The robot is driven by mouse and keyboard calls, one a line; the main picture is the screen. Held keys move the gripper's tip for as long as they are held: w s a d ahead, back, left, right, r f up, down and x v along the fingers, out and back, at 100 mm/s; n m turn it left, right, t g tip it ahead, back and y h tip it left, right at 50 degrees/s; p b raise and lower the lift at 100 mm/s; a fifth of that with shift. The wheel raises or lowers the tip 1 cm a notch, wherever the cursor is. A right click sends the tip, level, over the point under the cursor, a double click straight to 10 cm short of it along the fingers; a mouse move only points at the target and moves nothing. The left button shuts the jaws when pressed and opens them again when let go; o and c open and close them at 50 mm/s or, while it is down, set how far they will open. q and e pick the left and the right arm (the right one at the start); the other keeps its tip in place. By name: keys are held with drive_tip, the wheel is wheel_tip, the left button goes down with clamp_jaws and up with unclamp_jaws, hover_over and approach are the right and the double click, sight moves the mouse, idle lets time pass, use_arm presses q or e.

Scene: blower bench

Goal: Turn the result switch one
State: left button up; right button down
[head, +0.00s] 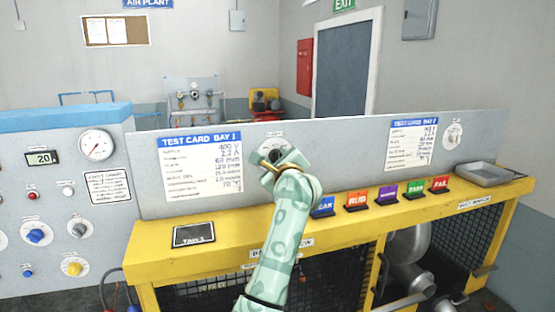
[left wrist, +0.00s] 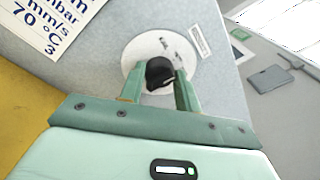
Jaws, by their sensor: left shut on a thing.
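Result switch one shows in the left wrist view as a black round knob (left wrist: 160,72) on a pale round dial plate (left wrist: 135,50), set in the grey upright panel. My left gripper (left wrist: 157,84) has one finger on each side of the knob and is shut on it. The knob's white pointer mark and the dial's small lettering are too small to read. In the head view, the left gripper (head: 270,162) is at the panel beside the left test card, and it partly hides the knob. My right gripper is not in view.
A second round switch (head: 453,136) is on the panel's right, beside another test card (head: 411,146). A grey tray (head: 488,174) is at the right end.

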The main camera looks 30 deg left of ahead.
use_arm(q)
drive_tip(key=m+p, duration=0.1)
drive_tip(key=m, duration=0.1)
drive_tip(key=m+p, duration=0.2)
drive_tip(key=m, duration=0.1)
drive_tip(key=shift+r+g, duration=0.2)
drive_tip(key=shift+g, duration=0.1)
drive_tip(key=shift+w+d+f+m+p, duration=0.1)
drive_tip(key=shift+m+p, duration=1.05)
drive_tip(key=shift+m, duration=0.25)
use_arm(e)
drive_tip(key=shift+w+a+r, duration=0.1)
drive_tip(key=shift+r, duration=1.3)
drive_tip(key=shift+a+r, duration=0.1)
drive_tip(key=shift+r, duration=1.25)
use_arm(q)
drive_tip(key=o, duration=1)
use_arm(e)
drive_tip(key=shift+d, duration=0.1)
